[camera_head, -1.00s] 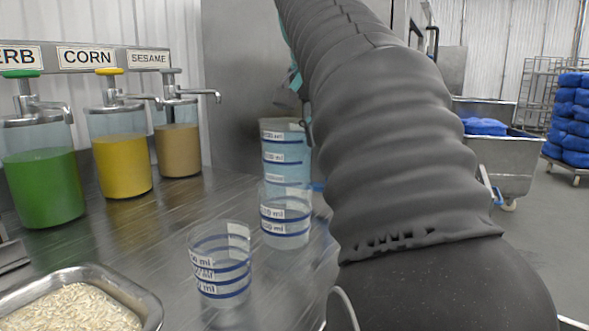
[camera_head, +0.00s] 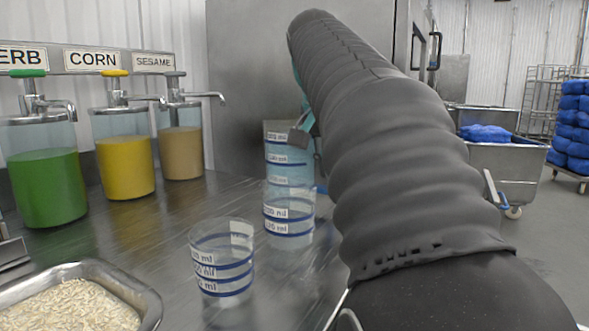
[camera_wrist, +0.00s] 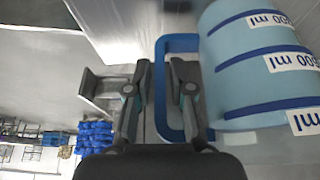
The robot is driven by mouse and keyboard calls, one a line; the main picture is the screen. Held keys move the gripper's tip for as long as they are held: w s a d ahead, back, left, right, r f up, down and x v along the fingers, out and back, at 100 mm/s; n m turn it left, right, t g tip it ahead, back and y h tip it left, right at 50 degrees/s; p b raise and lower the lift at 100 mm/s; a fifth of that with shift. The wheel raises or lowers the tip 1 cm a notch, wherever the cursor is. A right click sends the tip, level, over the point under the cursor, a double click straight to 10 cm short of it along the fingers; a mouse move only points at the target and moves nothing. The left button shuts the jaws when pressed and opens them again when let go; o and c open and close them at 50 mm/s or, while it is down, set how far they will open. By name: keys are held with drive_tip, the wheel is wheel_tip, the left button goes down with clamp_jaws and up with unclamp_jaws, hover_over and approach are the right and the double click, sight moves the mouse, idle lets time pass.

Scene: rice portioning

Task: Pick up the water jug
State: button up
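The water jug (camera_head: 289,165) is a tall clear vessel with bluish contents, blue bands and white ml labels. It stands on the steel counter behind a measuring cup. In the wrist view the jug (camera_wrist: 262,65) fills the right side, and its blue handle (camera_wrist: 180,134) is a rectangular loop. My gripper (camera_wrist: 160,72) is open, with one finger on each side of the handle's outer bar; I cannot tell whether either touches it. In the head view my arm hides most of the gripper, and a grey finger shows by the jug's upper right.
Two clear measuring cups, one nearer (camera_head: 222,262) and one just before the jug (camera_head: 289,222), stand close by. A rice tray (camera_head: 150,300) is at front left. Herb (camera_head: 47,185), corn (camera_head: 126,165) and sesame (camera_head: 181,152) dispensers line the left. A steel cart (camera_head: 510,170) stands at right.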

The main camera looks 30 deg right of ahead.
clamp_jaws()
drive_tip(key=shift+r, duration=0.25)
